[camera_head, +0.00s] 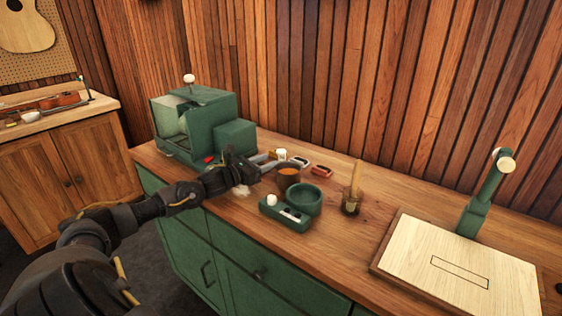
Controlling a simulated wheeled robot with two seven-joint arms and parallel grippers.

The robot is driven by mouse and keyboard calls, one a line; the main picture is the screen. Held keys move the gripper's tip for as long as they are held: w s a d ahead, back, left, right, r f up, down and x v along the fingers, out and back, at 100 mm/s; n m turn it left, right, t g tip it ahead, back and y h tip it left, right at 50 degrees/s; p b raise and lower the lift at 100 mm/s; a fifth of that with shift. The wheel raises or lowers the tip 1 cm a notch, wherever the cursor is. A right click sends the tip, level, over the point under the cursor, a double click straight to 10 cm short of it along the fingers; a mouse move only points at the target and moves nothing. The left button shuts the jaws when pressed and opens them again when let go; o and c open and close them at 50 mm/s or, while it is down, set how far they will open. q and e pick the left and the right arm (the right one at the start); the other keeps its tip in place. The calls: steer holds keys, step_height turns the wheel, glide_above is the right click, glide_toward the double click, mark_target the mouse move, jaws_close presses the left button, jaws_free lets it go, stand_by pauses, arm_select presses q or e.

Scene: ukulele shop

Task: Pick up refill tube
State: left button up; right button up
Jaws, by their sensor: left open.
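My left gripper (265,162) reaches in from the left over the wooden counter, just in front of the green machine. It is open, and its fingers point right toward several small items. These are a small white-topped item (281,154), a dark item with a pale top (300,161) and a red item (321,170). I cannot tell which of the small items is the refill tube; it may be partly hidden by the gripper. I see nothing held between the fingers. My right gripper is not in view.
The green machine (220,139) stands behind the left gripper. A brown cup (289,175), a green bowl (304,199) and a brush in a jar (352,190) stand to the right. A pale board (455,265) lies at far right. Bare counter (335,240) shows in front.

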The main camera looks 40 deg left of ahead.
mark_target(277, 156)
arm_select(q)
steer(key=shift+w+r, duration=0.1)
steer(key=shift+w, duration=0.1)
steer(key=p+x, duration=0.1)
steer(key=x, duration=0.3)
steer(key=shift+w+p, duration=0.2)
steer(key=shift+p, duration=0.2)
steer(key=shift+w, duration=0.25)
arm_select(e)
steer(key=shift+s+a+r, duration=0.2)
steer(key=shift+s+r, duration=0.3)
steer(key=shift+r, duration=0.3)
arm_select(q)
steer(key=c, duration=0.8)
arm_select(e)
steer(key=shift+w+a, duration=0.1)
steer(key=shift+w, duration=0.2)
